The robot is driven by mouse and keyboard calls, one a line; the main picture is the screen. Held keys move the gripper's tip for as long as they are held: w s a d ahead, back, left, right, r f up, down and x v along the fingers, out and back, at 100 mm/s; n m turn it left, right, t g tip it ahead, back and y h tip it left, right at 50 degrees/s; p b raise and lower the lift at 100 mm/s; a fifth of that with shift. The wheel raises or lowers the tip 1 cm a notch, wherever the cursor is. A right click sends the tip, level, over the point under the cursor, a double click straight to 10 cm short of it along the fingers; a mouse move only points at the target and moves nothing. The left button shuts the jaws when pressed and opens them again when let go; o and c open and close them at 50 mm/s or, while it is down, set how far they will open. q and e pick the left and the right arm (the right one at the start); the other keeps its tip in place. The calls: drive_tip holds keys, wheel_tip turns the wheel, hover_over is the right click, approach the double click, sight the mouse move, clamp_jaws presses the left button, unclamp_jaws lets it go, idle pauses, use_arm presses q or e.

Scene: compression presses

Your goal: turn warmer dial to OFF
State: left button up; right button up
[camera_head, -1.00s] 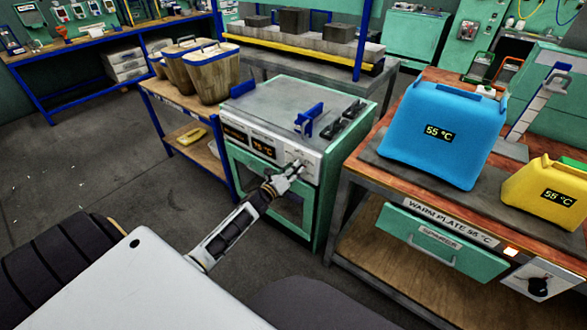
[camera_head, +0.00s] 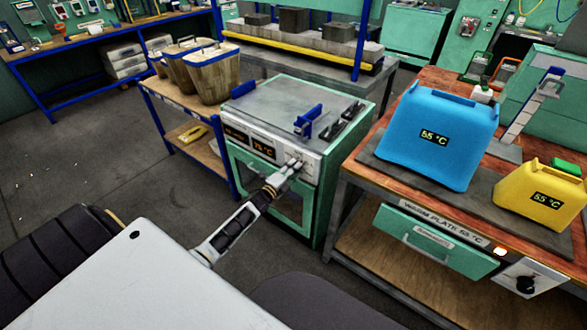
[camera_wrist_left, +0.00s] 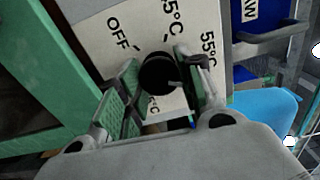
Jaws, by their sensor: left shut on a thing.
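The warmer (camera_head: 236,188) is a green cabinet with a pale front panel and a lit orange temperature display (camera_head: 262,148). In the left wrist view its round black dial (camera_wrist_left: 158,76) sits on a white plate (camera_wrist_left: 97,40) printed with OFF at upper left and temperature marks, including 55°C at right. My left gripper (camera_head: 293,163) is at the right end of the warmer's panel. Its green-padded fingers stand on both sides of the dial, shut on it. The fingers cover part of the plate, and I cannot tell exactly where the dial points. My right gripper is not in view.
A bench at right holds a blue jerrycan (camera_head: 438,135) and a yellow one (camera_head: 541,199), both showing 55°C. A green drawer (camera_head: 435,242) and another black knob (camera_head: 525,284) are below. Brown bins (camera_head: 212,75) stand on a left cart. Floor at left is clear.

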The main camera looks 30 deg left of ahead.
use_arm(q)
drive_tip(key=shift+a+n+p, duration=0.15)
drive_tip(key=shift+n+p, duration=0.7)
drive_tip(key=shift+n, duration=6.75)
drive_tip(key=shift+a+n+p, duration=0.1)
drive_tip(key=shift+n+p, duration=0.7)
drive_tip(key=shift+n, duration=6.8)
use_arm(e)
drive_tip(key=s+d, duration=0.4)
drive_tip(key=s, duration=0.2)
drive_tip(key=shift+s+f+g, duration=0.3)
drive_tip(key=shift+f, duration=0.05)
